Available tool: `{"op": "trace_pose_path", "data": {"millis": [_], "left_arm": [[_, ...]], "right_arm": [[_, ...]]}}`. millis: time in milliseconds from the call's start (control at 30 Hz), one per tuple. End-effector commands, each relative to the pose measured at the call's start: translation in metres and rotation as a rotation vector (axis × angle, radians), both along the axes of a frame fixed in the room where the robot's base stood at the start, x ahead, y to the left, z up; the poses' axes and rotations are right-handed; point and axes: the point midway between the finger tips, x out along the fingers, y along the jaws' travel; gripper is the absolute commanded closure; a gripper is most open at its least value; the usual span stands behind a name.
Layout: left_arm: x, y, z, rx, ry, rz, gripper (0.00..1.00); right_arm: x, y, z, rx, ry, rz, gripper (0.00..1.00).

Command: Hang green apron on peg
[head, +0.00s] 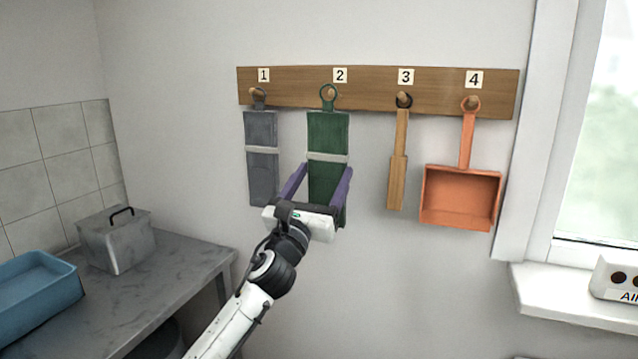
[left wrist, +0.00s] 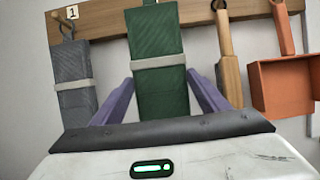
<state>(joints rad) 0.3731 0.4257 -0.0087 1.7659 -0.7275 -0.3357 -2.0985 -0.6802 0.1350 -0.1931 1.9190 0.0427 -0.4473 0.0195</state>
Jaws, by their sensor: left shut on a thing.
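The green apron (head: 327,131), a folded dark green bundle with a pale band, is upright below peg 2 (head: 329,92) on the wooden rail. Its green ring shows around that peg in the head view; I cannot tell how far on the peg it sits. My left gripper (head: 326,172) is shut on the apron, one purple finger on each side, below the band. My right gripper is not in view.
The wooden rail (head: 370,95) also bears a grey folded bundle (head: 262,135) at 1, a wooden brush-like tool (head: 398,160) at 3 and an orange dustpan (head: 461,197) at 4. A counter with a metal box (head: 117,245) and blue tray (head: 35,290) is left; a window sill is right.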

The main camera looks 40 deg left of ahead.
Motion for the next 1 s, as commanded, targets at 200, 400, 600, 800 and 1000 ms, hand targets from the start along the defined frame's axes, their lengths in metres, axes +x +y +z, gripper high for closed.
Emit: {"op": "trace_pose_path", "data": {"millis": [200,400,600,800,1000], "left_arm": [[0.013,0.003,-0.001,0.001,-0.004,0.000,0.60],[0.025,0.006,-0.002,0.000,-0.002,0.000,0.60],[0.036,0.009,-0.002,0.001,-0.003,0.000,0.60],[0.045,0.011,-0.007,0.001,-0.003,0.000,0.60],[0.050,0.012,-0.010,0.002,-0.002,-0.001,0.60]], "right_arm": [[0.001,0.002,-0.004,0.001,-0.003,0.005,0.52],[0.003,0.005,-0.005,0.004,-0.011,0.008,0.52],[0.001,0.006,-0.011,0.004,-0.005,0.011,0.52],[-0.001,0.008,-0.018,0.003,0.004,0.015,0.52],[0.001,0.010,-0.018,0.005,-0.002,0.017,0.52]]}}
